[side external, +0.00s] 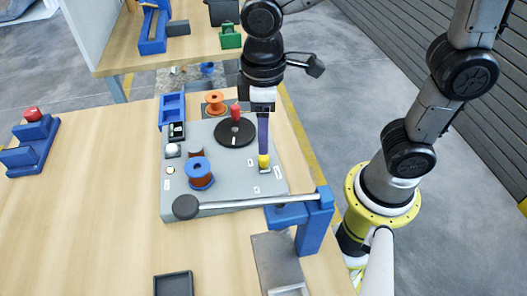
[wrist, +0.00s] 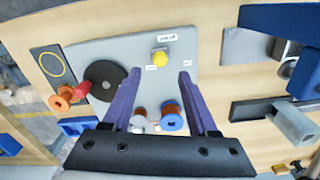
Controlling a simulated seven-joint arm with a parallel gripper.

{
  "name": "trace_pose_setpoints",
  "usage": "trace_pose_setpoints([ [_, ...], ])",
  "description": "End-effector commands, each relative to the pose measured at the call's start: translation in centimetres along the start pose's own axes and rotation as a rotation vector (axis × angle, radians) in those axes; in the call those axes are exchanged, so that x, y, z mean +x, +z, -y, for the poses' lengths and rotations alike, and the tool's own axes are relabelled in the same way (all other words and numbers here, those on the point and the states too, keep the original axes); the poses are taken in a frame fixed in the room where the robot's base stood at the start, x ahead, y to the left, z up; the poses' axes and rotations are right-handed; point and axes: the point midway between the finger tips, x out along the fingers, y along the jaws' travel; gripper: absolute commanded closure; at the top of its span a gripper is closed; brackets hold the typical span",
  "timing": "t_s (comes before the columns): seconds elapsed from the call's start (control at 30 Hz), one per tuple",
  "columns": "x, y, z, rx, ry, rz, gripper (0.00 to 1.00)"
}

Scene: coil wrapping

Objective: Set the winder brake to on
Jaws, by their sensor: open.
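A yellow knob (side external: 264,161) stands on a small pale base on the grey panel (side external: 225,195), near its right side. In the wrist view the knob (wrist: 160,58) has small white labels above it and to its lower sides; their print is too small to read. It appears to be the brake control, but I cannot tell its setting. My gripper (side external: 263,152) points down right above the knob, its purple fingers overlapping each other in the side view. In the wrist view my gripper (wrist: 158,74) is open and empty, and the knob shows just beyond the gap between the fingertips.
A black disc (side external: 235,132) with a red handle and a blue-topped copper spool (side external: 199,170) stand on the panel. A metal bar (side external: 260,203) with a black end reaches over its front edge from a blue post (side external: 312,225). An orange spool (side external: 215,102) stands behind.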

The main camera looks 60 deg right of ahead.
Motion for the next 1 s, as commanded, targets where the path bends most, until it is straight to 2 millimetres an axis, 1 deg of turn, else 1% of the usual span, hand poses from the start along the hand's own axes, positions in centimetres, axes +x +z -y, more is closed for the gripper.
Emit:
trace_pose_setpoints([
  [0.03, 1.1, 0.2, 0.0, 0.000, -0.001, 0.007, 0.41],
  [0.1, 2.4, 0.1, 0.0, 0.000, -0.001, 0.007, 0.41],
  [0.3, 5.3, 0.1, 0.0, 0.001, 0.000, 0.003, 0.41],
  [0.5, 6.5, 0.0, 0.0, 0.001, 0.000, 0.000, 0.41],
  [0.77, 6.7, 0.0, 0.0, 0.001, 0.000, -0.001, 0.41],
  [0.8, 6.7, 0.0, 0.0, 0.001, 0.000, -0.001, 0.43],
  [0.87, 6.7, 0.0, 0.0, 0.001, 0.000, -0.001, 0.53],
  [1.0, 6.6, 0.0, 0.0, 0.001, 0.000, -0.001, 0.79],
])
